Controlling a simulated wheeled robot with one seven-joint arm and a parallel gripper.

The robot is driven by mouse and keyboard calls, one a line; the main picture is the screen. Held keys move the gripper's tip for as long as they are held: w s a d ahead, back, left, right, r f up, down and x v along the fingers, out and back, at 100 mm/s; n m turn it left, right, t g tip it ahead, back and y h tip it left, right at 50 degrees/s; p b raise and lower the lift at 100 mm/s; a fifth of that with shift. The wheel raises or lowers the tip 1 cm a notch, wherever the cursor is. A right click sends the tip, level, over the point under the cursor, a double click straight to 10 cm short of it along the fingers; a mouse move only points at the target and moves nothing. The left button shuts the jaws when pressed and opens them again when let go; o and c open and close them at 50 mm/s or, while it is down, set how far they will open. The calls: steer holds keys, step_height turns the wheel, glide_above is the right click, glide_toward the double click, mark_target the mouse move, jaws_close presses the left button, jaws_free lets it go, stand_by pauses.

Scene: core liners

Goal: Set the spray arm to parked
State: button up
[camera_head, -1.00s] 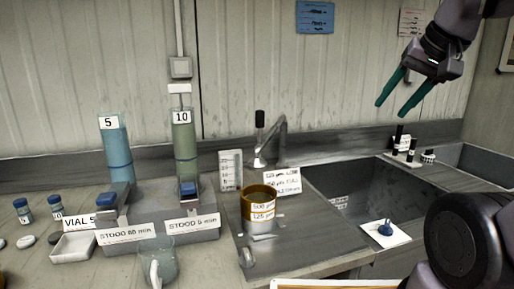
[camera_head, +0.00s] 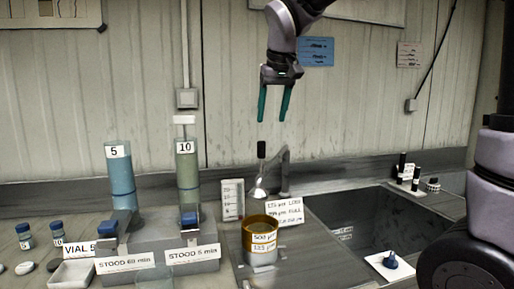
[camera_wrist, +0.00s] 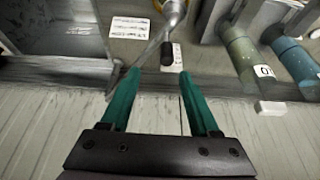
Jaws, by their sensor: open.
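The spray arm (camera_head: 283,170) is a grey metal post and slanted arm at the back of the counter. It has a black upright handle (camera_head: 261,150) and a pale nozzle end (camera_head: 259,192) beside the brass sieve stack (camera_head: 260,236). My gripper (camera_head: 272,118), with two green fingers, is open and empty, pointing down above the black handle in the head view. In the wrist view the black handle (camera_wrist: 167,54) shows ahead of and between the open fingertips (camera_wrist: 158,72), apart from them. The grey arm (camera_wrist: 152,48) slants beside it.
Two tall cylinders marked 5 (camera_head: 121,180) and 10 (camera_head: 187,165) stand left on a grey block. The sink (camera_head: 370,215) is at right, with a blue item on a white card (camera_head: 390,268).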

mark_target(261, 156)
steer(key=x, duration=0.3)
steer(key=a+x, duration=0.1)
steer(key=x, duration=0.7)
steer(key=shift+a, duration=0.2)
jaws_close()
stand_by(1.1)
